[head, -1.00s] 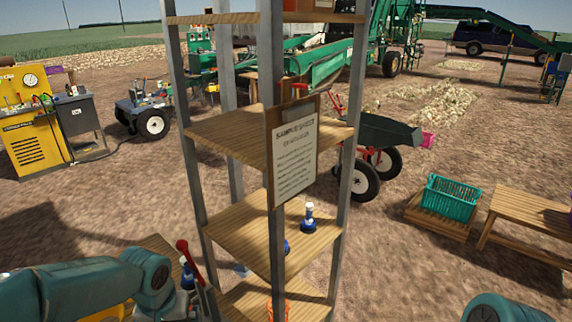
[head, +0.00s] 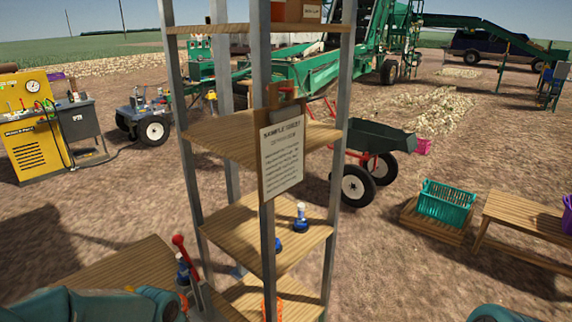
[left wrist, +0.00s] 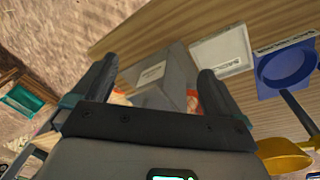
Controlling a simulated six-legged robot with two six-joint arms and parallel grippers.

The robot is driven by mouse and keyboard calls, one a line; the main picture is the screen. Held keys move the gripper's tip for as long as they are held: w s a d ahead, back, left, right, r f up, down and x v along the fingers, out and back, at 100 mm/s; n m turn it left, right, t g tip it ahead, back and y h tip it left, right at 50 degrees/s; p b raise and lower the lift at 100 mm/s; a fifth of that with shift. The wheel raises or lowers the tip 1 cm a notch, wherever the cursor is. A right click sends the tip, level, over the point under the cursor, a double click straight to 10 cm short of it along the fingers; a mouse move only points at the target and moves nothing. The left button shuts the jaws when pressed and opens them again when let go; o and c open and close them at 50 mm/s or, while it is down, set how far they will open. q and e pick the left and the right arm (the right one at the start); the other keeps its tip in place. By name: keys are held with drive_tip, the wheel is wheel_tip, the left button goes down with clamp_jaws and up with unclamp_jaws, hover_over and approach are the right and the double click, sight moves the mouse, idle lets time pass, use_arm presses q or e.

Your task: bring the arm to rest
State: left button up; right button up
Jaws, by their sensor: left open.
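My left arm (head: 95,304) lies low at the left edge of the head view, and its gripper is out of sight there. In the left wrist view the left gripper (left wrist: 155,85) is open, with its two fingers apart and nothing held between them. Beyond the fingers, a grey box (left wrist: 165,75) with a white label stands on a wooden surface. A small part of my right arm (head: 495,313) shows at the bottom right of the head view; the right gripper is not visible.
A wooden shelf rack (head: 268,258) with metal posts stands directly ahead, with a sample sheet (head: 282,155) on its front post. A wooden surface (head: 115,272) is at its left. In the wrist view are a white tray (left wrist: 222,50), a blue dish (left wrist: 287,68) and a yellow scoop (left wrist: 285,157).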

use_arm(q)
drive_tip(key=s+d+f+h+b, duration=0.1)
drive_tip(key=s+d+f, duration=0.3)
drive_tip(key=s+f, duration=0.5)
drive_tip(key=s+d+f+h+b, duration=0.1)
drive_tip(key=s+d+f, duration=0.3)
drive_tip(key=s+f, duration=0.5)
wheel_tip(320, 180, down, 2)
drive_tip(key=shift+s+d+f+n+g+h+b, duration=0.2)
drive_tip(key=shift+n+g+h+b, duration=0.1)
drive_tip(key=shift+n+h+b, duration=0.1)
drive_tip(key=shift+w, duration=0.15)
